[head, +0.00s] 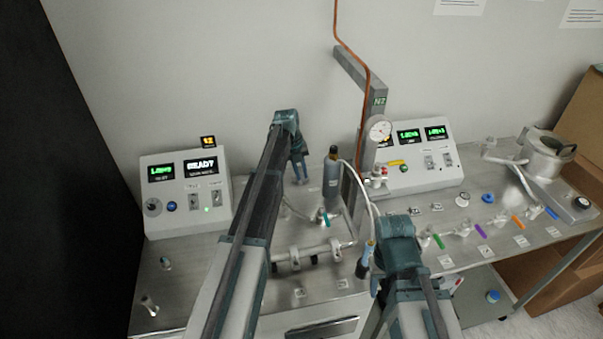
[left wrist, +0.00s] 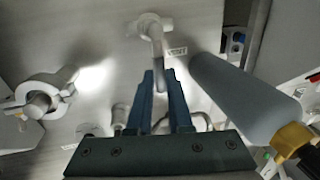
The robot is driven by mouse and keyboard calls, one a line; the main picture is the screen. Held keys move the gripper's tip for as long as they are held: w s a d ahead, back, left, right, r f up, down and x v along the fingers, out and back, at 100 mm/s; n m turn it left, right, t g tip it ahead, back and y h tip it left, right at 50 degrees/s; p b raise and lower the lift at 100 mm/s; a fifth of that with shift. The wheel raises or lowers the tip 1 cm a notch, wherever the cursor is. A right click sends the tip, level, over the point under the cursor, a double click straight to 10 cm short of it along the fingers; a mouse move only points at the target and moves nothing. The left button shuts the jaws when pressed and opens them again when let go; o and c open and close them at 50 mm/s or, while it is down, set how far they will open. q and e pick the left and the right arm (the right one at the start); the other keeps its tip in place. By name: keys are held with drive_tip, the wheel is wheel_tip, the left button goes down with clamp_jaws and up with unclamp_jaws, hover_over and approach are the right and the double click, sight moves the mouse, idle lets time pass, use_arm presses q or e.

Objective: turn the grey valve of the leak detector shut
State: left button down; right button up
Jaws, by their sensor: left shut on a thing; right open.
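The grey valve (left wrist: 153,28) shows in the left wrist view as a pale round knob with a bent grey lever reaching down between my fingers. My left gripper (left wrist: 161,78) is shut on this lever. In the head view my left gripper (head: 299,178) points down at the bench beside the dark grey cylinder, and its own wrist and fingers hide most of the valve. The leak detector (head: 185,190), a light grey box with a READY display, stands to the left. My right gripper (head: 372,280) is open at the front of the bench, near a hanging blue-grey wand (head: 367,258).
The dark grey cylinder (head: 331,178) stands close to the right of my left gripper; a pale hose leads from it. Steel piping (head: 310,254) lies in front. A gauge (head: 378,129) and a second display box (head: 417,155) stand to the right.

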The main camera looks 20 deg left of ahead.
use_arm(q)
drive_tip(key=c, duration=0.8)
unclamp_jaws()
drive_tip(key=shift+c, duration=0.2)
drive_tip(key=shift+r, duration=0.1)
wheel_tip(320, 180, up, 13)
drive_tip(key=s+a+p, duration=0.1)
drive_tip(key=a+p, duration=0.1)
drive_tip(key=p, duration=1.1)
drive_tip(key=shift+s+a+r, duration=0.15)
drive_tip(key=shift+s+a, duration=0.05)
drive_tip(key=shift+a, duration=0.05)
